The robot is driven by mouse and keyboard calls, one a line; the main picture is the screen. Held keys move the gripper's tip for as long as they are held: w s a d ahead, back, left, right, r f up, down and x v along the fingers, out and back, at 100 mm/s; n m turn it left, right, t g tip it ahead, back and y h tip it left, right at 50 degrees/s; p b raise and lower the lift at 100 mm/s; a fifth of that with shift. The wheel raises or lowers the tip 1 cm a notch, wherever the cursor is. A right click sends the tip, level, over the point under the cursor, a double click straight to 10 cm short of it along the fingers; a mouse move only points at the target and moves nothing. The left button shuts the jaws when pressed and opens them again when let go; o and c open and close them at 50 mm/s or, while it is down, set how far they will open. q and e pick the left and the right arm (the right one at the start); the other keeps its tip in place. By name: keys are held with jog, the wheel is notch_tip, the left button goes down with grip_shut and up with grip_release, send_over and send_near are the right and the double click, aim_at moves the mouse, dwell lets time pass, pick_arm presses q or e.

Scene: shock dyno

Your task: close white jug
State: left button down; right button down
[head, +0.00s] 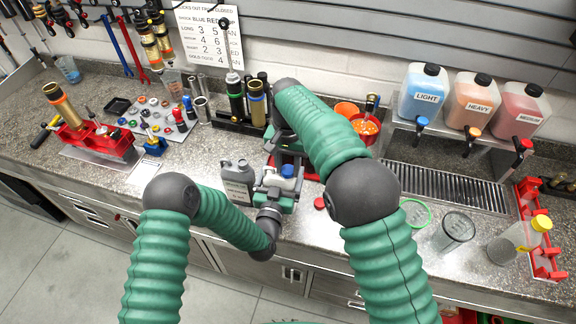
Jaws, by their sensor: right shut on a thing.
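A small white jug (279,181) stands near the front of the counter, mostly hidden by my grippers. A blue cap (288,171) shows at its top; I cannot tell whether it is seated. My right gripper (284,164) comes down from behind and above and is shut at the blue cap. My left gripper (272,194) reaches in from the front, low beside the jug. Its fingers are partly hidden, and I cannot tell whether they grip it.
A grey jug (238,182) stands close on the left. A loose red cap (320,203) lies to the right. A green ring (415,213), clear cup (456,229) and yellow-capped bottle (520,239) are further right. Dispensers (424,92) stand behind a drip grate (445,187).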

jog(key=m, duration=0.6)
jog(key=shift+w+m, duration=0.2)
jog(key=shift+m, duration=0.1)
jog(key=m, duration=0.4)
jog(key=shift+r+m, duration=0.1)
jog(key=shift+m, duration=0.3)
jog(key=c, duration=1.2)
grip_release()
pick_arm(q)
jog(key=shift+s+d, duration=0.1)
jog(key=shift+s, duration=0.05)
pick_arm(e)
jog(key=o, duration=0.3)
jog(key=shift+s, duration=0.1)
jog(key=shift+d, duration=0.1)
pick_arm(q)
grip_release()
pick_arm(e)
notch_tip(320, 180, up, 12)
